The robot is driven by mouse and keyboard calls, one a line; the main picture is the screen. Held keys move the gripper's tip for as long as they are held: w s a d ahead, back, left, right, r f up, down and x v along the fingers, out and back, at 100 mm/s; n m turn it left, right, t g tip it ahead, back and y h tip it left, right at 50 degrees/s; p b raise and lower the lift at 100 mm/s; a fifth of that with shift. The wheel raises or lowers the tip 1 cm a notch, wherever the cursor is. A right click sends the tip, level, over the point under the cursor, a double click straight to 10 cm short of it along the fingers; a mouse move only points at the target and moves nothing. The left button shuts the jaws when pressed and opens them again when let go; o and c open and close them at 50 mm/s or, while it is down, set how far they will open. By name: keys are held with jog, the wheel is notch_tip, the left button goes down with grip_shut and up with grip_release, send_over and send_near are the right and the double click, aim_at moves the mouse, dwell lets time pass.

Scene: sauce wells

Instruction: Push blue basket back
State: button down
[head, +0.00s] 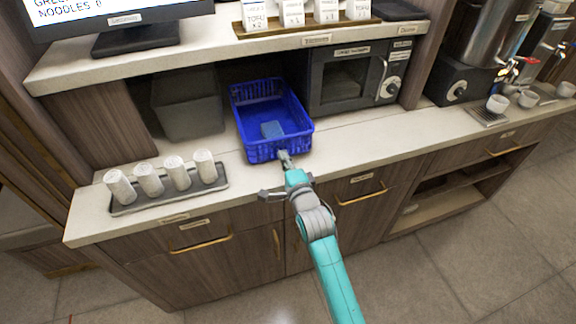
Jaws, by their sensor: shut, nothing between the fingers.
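The blue basket (265,150) stands upright on the lower counter, between a grey bin and a microwave. Its back part is under the upper shelf and its front part is out on the open counter. A small blue block-like item (272,130) lies inside it. My gripper (285,157) is shut and empty at the basket's front wall, near its right half. The fingertips look to be at or very close to the wall; I cannot tell if they touch.
A tray (170,204) with several white rolled items stands at the left. The grey bin (187,105) is left of the basket, the microwave (352,75) right. The upper shelf (200,45) overhangs. Counter (400,140) right of the basket is clear.

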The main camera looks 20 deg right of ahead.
aim_at(273, 135)
jog(key=shift+w, duration=0.2)
jog(key=w, duration=1.1)
jog(key=shift+s, duration=0.15)
